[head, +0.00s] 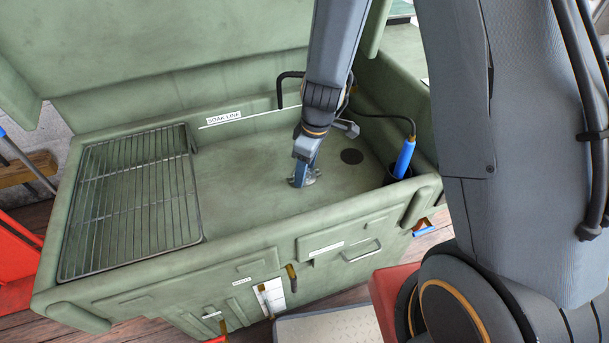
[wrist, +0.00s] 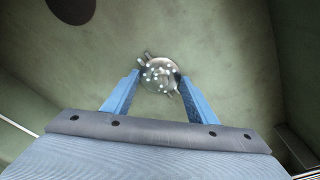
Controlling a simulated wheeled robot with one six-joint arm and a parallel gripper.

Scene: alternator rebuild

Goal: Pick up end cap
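The end cap (wrist: 160,74) is a small round silvery metal piece with lugs and several light spots on its face. It is at the floor of the green wash basin, and its edge shows in the head view (head: 312,177). My gripper (head: 303,178) points down at it. In the wrist view, the two blue fingers (wrist: 159,76) stand on either side of the cap, with their tips very close to its rim. I cannot tell whether they touch it. In the head view, the fingers partly hide the cap.
The basin (head: 235,180) has raised walls around the gripper. A wire rack (head: 130,200) lies at its left. A dark drain (head: 352,156) and a blue-handled tool (head: 405,158) in a dark holder are at the right. The basin floor between rack and gripper is clear.

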